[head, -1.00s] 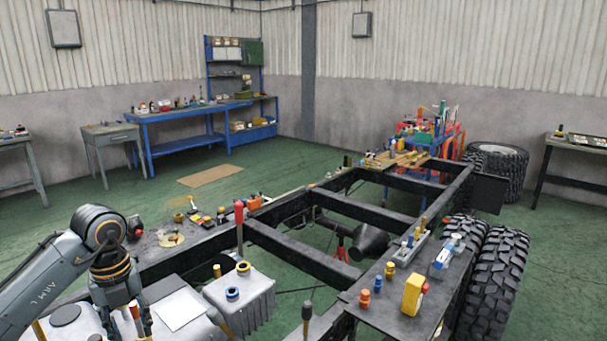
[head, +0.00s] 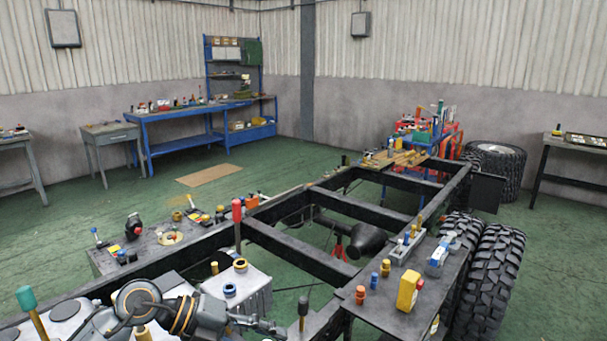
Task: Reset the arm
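My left arm lies low across the bottom left of the head view. Its grey joints with orange bands pass over the near end of the black chassis frame (head: 300,252). My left gripper (head: 272,327) is small and dark at the end of this arm, pointing right. It is just in front of a light grey box-shaped tank (head: 247,285). No object shows clearly in it, and I cannot tell how its fingers stand. My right gripper and arm are out of view.
A red-handled tool (head: 237,215) stands upright behind the tank, and a dark-knobbed one (head: 303,308) right of my gripper. A teal-topped tool (head: 27,300) stands at far left. The right side plate holds a yellow bottle (head: 407,291) near big tires (head: 490,285). Green floor (head: 130,205) is open at left.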

